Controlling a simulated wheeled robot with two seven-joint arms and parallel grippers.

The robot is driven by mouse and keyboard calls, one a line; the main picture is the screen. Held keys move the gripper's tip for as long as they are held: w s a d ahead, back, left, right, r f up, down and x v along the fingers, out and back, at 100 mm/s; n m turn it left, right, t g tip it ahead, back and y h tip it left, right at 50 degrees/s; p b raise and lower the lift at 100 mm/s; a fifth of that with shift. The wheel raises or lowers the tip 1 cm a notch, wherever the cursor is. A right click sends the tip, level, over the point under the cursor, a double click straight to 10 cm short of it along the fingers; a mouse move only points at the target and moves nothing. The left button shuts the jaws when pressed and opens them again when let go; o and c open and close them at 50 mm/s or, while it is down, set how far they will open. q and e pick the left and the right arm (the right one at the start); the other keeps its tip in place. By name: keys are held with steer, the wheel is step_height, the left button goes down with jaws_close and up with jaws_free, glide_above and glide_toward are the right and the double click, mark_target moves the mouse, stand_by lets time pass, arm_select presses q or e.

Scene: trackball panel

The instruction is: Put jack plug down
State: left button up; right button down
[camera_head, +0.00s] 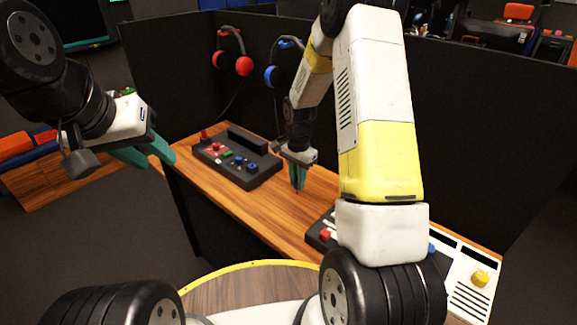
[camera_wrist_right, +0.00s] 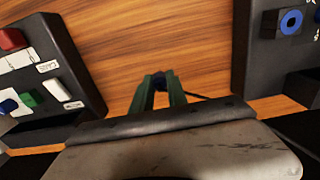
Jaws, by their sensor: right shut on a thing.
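My right gripper (camera_head: 298,187) points down just above the wooden desk, between the two black panels. In the right wrist view its green fingers (camera_wrist_right: 161,88) are shut on the jack plug (camera_wrist_right: 160,79), a small dark piece with a bluish tint, mostly hidden between the fingertips. A thin dark cable (camera_wrist_right: 204,97) shows to the right of the fingers. I cannot tell whether the plug touches the desk. My left gripper (camera_head: 148,153) is open and empty, with teal fingers apart, off the desk's left end.
A black panel (camera_head: 238,170) with coloured buttons stands left of my right gripper. Another panel (camera_head: 318,234) lies nearer, partly behind my right arm. Red headphones (camera_head: 243,66) and blue headphones (camera_head: 271,76) hang on the dark partition. Bare wooden desk (camera_head: 275,212) lies between the panels.

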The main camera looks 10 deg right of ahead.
steer(key=shift+f, duration=0.1)
steer(key=shift+f, duration=0.4)
steer(key=c, duration=1.3)
jaws_free()
steer(key=s+r+n+t, duration=0.1)
steer(key=s+r, duration=0.1)
steer(key=r, duration=0.8)
steer(key=s+r+n, duration=0.1)
steer(key=s+r, duration=0.1)
steer(key=r, duration=0.8)
steer(key=s+r+n+t, duration=0.1)
steer(key=s+r+n, duration=0.2)
steer(key=s, duration=0.3)
steer(key=s+a+r+n+t+y, duration=0.1)
steer(key=s+r+n+t, duration=0.1)
steer(key=s, duration=0.5)
steer(key=s+a+r+n+t+y, duration=0.1)
steer(key=s+r+n+t, duration=0.1)
steer(key=s+r+n, duration=0.2)
steer(key=shift+s+a+r, duration=0.1)
steer(key=shift+s+r, duration=0.45)
steer(key=shift+s, duration=0.3)
steer(key=shift+s+r, duration=0.5)
steer(key=shift+s, duration=0.3)
